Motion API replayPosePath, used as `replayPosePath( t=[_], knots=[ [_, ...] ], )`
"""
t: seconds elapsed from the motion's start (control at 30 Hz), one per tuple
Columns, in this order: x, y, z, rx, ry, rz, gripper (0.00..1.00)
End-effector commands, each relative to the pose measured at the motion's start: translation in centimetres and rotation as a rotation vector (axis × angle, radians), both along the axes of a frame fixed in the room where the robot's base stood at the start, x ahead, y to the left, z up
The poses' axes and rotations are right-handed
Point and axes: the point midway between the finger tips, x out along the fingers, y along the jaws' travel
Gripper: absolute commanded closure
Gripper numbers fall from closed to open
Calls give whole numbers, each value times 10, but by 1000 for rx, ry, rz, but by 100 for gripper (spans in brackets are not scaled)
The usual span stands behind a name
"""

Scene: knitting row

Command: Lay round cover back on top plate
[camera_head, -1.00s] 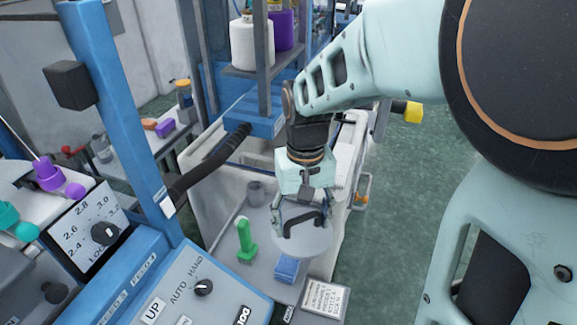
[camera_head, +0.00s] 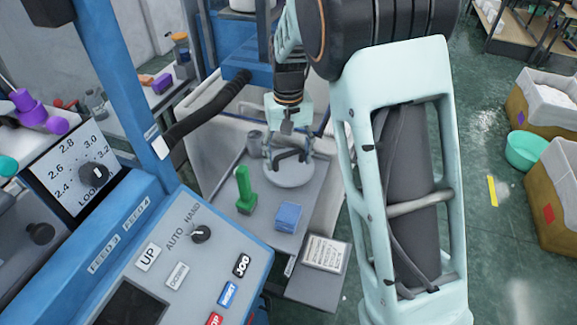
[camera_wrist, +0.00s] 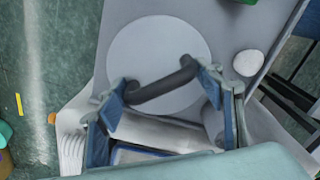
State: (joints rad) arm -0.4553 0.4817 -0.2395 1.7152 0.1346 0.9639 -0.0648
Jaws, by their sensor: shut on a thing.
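The round cover (camera_head: 290,176) is a light grey disc with a dark bar handle. My gripper (camera_head: 288,156) is shut on that handle and holds the disc roughly level over a grey shelf (camera_head: 262,222). In the wrist view the fingers (camera_wrist: 165,95) sit at both ends of the handle, and the pale disc (camera_wrist: 150,45) lies flat beyond it. I cannot tell whether the disc touches the surface below or hangs just above it. No separate top plate can be made out for certain.
A green tool (camera_head: 243,192), a blue block (camera_head: 288,216) and a grey cup (camera_head: 254,142) stand around the cover. A blue post (camera_head: 112,90) and control panel (camera_head: 190,255) are at left. Crates (camera_head: 555,195) stand on the floor at right.

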Motion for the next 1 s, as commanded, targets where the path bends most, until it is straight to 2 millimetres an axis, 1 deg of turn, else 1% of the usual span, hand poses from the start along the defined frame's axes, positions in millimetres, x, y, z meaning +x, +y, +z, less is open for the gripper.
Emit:
replayPosePath(
  t=[0.03,0.1,0.17,0.43,0.57,0.6,0.73,0.77,1.0],
  knots=[
    [-1,0,-13,0,1,0,73],
    [-1,0,-21,0,1,0,73],
    [-1,0,-26,1,1,0,73],
    [-1,0,-24,0,0,0,73],
    [-1,0,-28,0,0,0,73],
    [-1,0,-29,0,1,0,37],
    [-1,0,-28,0,1,0,23],
    [-1,0,-28,0,1,0,21],
    [-1,0,-28,0,1,0,21]
  ],
)
